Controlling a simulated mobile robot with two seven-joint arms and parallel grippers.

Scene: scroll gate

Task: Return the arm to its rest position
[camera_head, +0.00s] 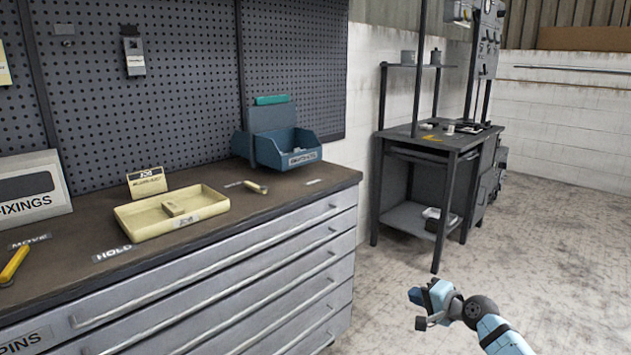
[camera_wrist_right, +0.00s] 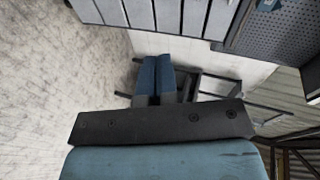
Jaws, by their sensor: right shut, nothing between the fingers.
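My right gripper (camera_head: 416,297) is at the lower right of the head view, in front of the drawer cabinet and over the floor, apart from the bench. In the right wrist view its two blue fingers (camera_wrist_right: 156,78) lie side by side, shut with nothing between them. My right arm comes in from the bottom right corner of the head view. My left gripper shows in neither view.
A dark workstand (camera_head: 398,165) stands behind right. Open floor (camera_head: 565,235) lies at right.

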